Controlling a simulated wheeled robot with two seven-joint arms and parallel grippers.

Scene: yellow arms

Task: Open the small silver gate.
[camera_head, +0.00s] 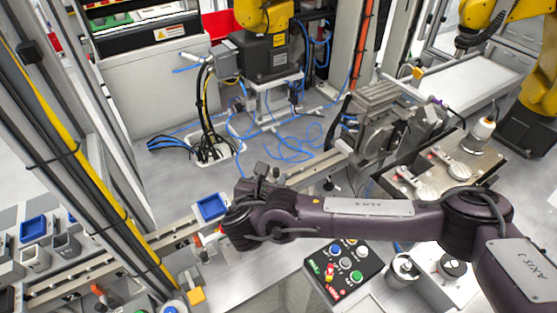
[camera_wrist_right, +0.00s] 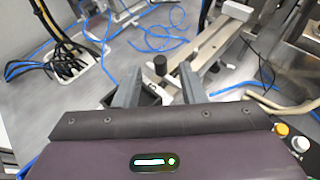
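My right gripper (camera_head: 262,176) comes in from the right in the head view and hangs over the conveyor rail near the centre. In the right wrist view its two grey fingers (camera_wrist_right: 160,84) stand apart, with nothing visibly held between them. A small black knob (camera_wrist_right: 160,65) shows between and beyond the fingertips; I cannot tell whether they touch it. A silver bar (camera_wrist_right: 215,45) runs away up and right from there; it also shows in the head view (camera_head: 318,166). I cannot tell for certain which part is the small silver gate. My left gripper is not in view.
A blue bin (camera_head: 211,206) sits on the rail left of my gripper. A button panel (camera_head: 343,272) stands below my forearm. A metal fixture (camera_head: 385,120) and a bench with round parts (camera_head: 440,165) stand to the right.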

